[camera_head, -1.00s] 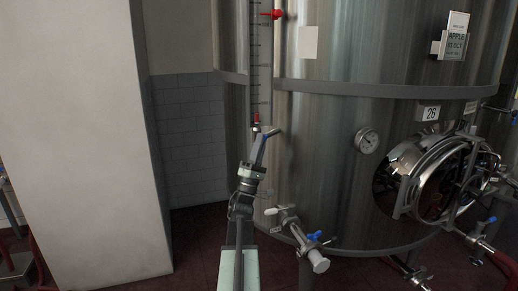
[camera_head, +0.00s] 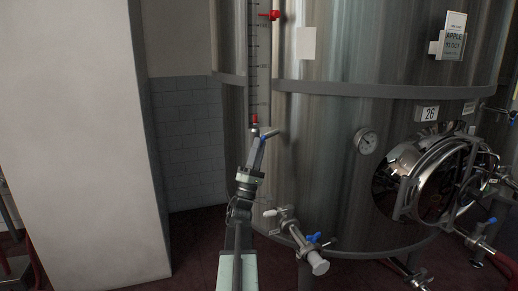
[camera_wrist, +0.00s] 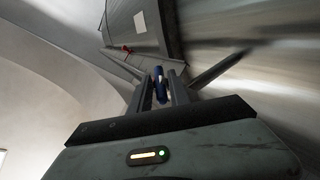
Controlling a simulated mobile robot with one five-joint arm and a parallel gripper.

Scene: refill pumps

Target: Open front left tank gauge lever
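The gauge lever is blue (camera_head: 264,139) and sits at the foot of the tall sight gauge (camera_head: 260,65) on the front left of the steel tank. My gripper (camera_head: 258,145) is at the lever and covers most of it in the head view. In the wrist view the blue lever (camera_wrist: 161,86) stands between the two fingers of my gripper (camera_wrist: 160,82). The fingers look apart, with narrow gaps beside the lever. I cannot tell whether either finger touches it.
A lower outlet valve (camera_head: 290,225) with a blue handle sticks out right of my arm. A red valve (camera_head: 270,15) is higher on the gauge. A round manway door (camera_head: 440,180) is at the right. A white pillar (camera_head: 75,140) stands at the left.

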